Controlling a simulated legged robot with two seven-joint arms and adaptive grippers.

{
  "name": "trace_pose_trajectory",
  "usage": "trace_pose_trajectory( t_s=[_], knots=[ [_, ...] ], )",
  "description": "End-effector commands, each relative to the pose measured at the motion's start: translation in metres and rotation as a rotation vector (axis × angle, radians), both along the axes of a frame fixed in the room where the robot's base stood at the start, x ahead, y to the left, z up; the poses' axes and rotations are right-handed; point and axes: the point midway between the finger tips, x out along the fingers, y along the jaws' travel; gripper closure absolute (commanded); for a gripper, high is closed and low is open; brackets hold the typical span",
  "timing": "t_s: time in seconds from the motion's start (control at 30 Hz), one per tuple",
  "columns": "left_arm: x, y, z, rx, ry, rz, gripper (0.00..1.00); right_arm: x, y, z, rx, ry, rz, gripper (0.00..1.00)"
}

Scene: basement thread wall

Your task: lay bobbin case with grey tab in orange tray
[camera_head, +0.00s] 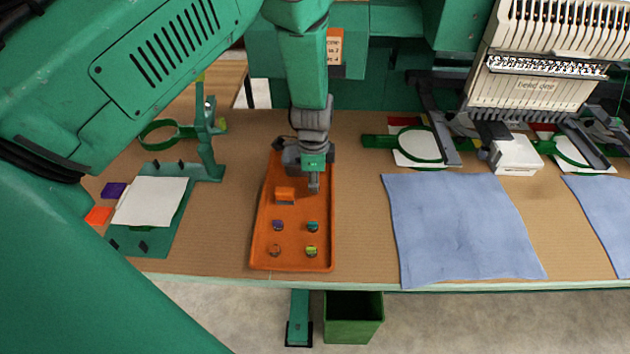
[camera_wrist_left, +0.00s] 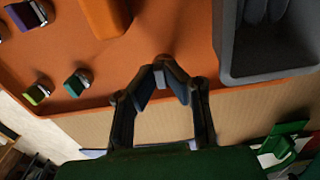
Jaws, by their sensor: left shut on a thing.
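The orange tray (camera_head: 264,225) lies on the brown worktop, and its rim also shows in the left wrist view (camera_wrist_left: 95,102). My left gripper (camera_head: 314,187) points down over the tray's right side, right of the orange block. In the left wrist view its fingertips (camera_wrist_left: 170,76) are drawn together on a small dark grey piece, apparently the bobbin case with grey tab, mostly hidden by the fingers. Bobbin cases with purple (camera_head: 277,225), teal (camera_head: 312,227), orange (camera_head: 274,250) and yellow-green (camera_head: 311,251) tabs sit in the tray's near half. My right gripper is not in view.
An orange block (camera_head: 285,194) stands in the tray. A grey bin (camera_wrist_left: 262,76) holding dark pieces is close to my left gripper. A green hooped stand (camera_head: 208,150) is left; a blue cloth (camera_head: 460,225) lies right. Bare worktop (camera_head: 355,220) separates tray and cloth.

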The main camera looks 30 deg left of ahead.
Motion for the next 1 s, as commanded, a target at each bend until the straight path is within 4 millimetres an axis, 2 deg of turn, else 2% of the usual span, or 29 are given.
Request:
trace_pose_trajectory(
  t_s=[0.9,0.93,0.97,1.0],
  knots=[
    [0.0003,0.0,-0.0107,0.0,0.0,0.0,1.0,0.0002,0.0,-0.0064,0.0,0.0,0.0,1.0],
    [0.0003,-0.0001,-0.01,0.0,0.0,0.0,0.82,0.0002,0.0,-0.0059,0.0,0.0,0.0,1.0],
    [0.0003,-0.0001,-0.0098,0.0,0.0,0.0,0.71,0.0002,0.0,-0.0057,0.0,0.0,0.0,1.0],
    [0.0003,-0.0001,-0.0096,0.0,0.0,0.0,0.68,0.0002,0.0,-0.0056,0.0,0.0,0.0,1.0]
  ],
)
